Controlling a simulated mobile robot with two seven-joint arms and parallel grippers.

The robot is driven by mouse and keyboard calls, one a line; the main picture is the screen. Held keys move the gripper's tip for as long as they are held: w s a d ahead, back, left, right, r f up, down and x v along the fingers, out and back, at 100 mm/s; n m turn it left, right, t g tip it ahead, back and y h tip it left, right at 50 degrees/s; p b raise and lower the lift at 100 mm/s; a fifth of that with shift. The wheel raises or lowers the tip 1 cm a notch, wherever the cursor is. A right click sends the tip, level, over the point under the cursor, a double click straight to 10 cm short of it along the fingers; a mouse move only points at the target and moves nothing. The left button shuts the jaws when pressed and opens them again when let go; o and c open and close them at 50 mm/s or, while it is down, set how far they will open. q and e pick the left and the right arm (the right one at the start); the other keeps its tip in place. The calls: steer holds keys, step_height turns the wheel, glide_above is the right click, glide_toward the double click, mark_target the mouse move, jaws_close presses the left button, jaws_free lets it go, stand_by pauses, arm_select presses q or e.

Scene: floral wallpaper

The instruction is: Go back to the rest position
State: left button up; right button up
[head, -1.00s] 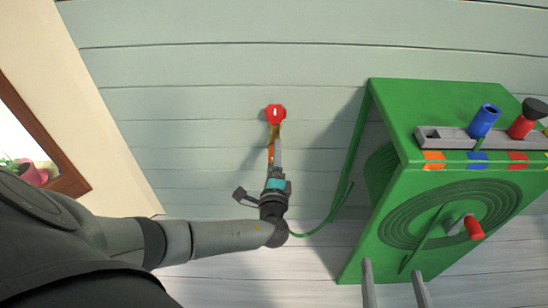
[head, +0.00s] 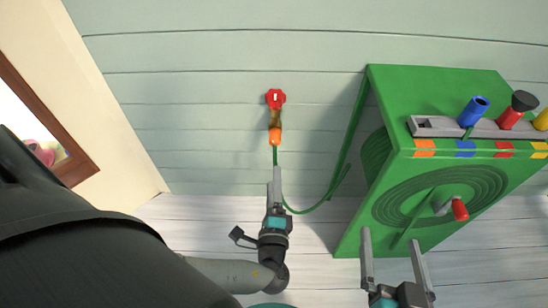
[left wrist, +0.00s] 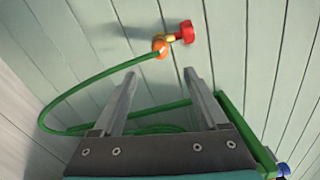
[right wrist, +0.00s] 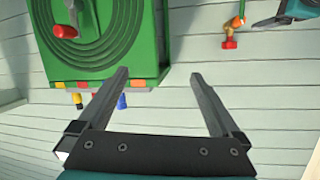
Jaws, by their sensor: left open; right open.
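My left gripper (head: 275,185) is open and empty in the head view, below the wall tap and apart from it. It also shows in the left wrist view (left wrist: 163,95), with fingers apart. The tap has a red handle (head: 275,98) and a brass body. An orange hose connector (head: 275,136) sits at the tap's lower end, and a green hose (head: 330,195) runs from it to the green reel box (head: 420,100). My right gripper (head: 392,250) is open and empty in front of the box's lower front. It also shows in the right wrist view (right wrist: 160,95).
The reel box carries a grey rack (head: 436,125) with blue, red and yellow nozzles on top, and a red crank handle (head: 460,210) on its front. A window with a brown frame (head: 70,170) is at the left. Floor is clear between them.

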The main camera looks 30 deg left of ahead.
arm_select(q)
steer(key=shift+s+d, duration=0.3)
steer(key=shift+s, duration=0.2)
steer(key=shift+f, duration=0.1)
